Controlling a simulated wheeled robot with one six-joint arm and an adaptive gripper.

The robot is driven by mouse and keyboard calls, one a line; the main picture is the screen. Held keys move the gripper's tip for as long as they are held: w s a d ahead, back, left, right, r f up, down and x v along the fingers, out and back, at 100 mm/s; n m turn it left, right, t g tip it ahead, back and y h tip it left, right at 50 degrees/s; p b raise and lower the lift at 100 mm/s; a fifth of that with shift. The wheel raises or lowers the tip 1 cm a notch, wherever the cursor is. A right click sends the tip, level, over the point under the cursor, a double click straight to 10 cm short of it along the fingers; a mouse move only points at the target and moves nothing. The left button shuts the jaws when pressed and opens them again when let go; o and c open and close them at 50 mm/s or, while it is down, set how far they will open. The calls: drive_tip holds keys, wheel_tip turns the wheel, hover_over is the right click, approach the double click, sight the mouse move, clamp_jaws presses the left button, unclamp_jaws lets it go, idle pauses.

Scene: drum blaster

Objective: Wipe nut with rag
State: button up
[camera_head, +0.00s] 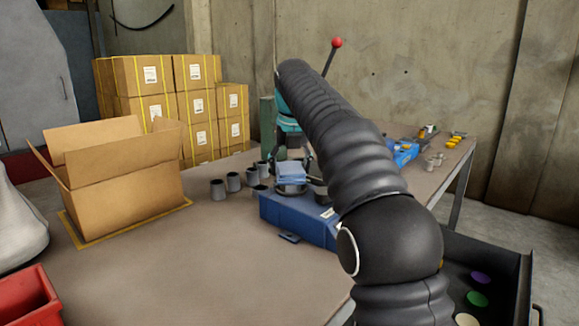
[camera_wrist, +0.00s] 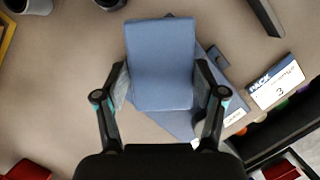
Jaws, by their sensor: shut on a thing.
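The rag (camera_wrist: 162,60) is a folded light-blue cloth between the two fingers of my gripper (camera_wrist: 160,82) in the wrist view. My gripper is shut on it. In the head view the rag (camera_head: 292,172) shows above the blue case (camera_head: 300,217); my dark arm hides much of the gripper there. I cannot pick out the nut with certainty. Several grey cylindrical pieces (camera_head: 217,189) stand on the table left of the rag, and one grey piece (camera_wrist: 35,5) shows at the top left of the wrist view.
An open cardboard box (camera_head: 125,175) stands at the left of the table (camera_head: 200,265). A red bin (camera_head: 30,300) is at the front left. A black drawer (camera_head: 490,262) with coloured discs is at the right. The table's front middle is clear.

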sight(292, 175)
drive_tip(key=shift+s+d+b, duration=0.15)
drive_tip(key=shift+s+b, duration=0.5)
drive_tip(key=shift+s, duration=0.4)
drive_tip(key=shift+s+d+b, duration=0.15)
drive_tip(key=shift+s+b, duration=0.5)
drive_tip(key=shift+s, duration=0.4)
drive_tip(key=shift+w+r, duration=0.1)
drive_tip(key=shift+w+p, duration=0.2)
drive_tip(key=shift+p, duration=0.35)
drive_tip(key=shift+w+a+p, duration=0.15)
drive_tip(key=shift+w+p, duration=0.7)
drive_tip(key=shift+p, duration=0.15)
drive_tip(key=shift+w, duration=0.25)
drive_tip(key=shift+w+a, duration=0.15)
drive_tip(key=shift+w, duration=0.65)
drive_tip(key=shift+s, duration=0.1)
